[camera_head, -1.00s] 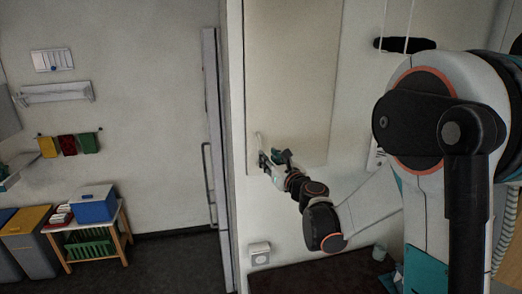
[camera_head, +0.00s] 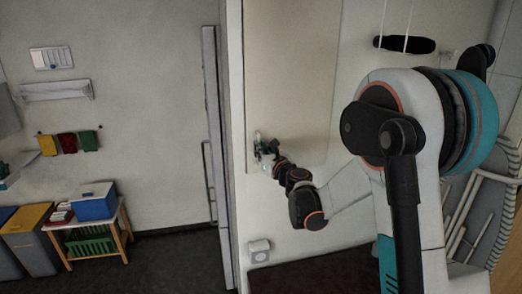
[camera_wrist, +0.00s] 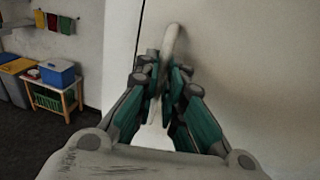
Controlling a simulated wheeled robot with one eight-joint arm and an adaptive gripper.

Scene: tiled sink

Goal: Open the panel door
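The panel door (camera_head: 290,80) is a tall, flat, cream panel on the wall, left of my arm in the head view. It looks flush with the wall. Its pale bar handle (camera_wrist: 171,38) sits near the lower left edge and shows in the wrist view between my fingers. My gripper (camera_head: 260,148) is at this handle. In the wrist view my gripper (camera_wrist: 164,72) has its teal and grey fingers drawn close on both sides of the bar, and they look shut on it. The exact finger contact is partly hidden by the fingers themselves.
A wall corner and a tall grey door (camera_head: 216,150) with a long handle stand left of the panel. A small white box (camera_head: 259,250) is on the wall below. A blue box (camera_head: 94,201) on a wooden stand and bins are far left, beyond open floor.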

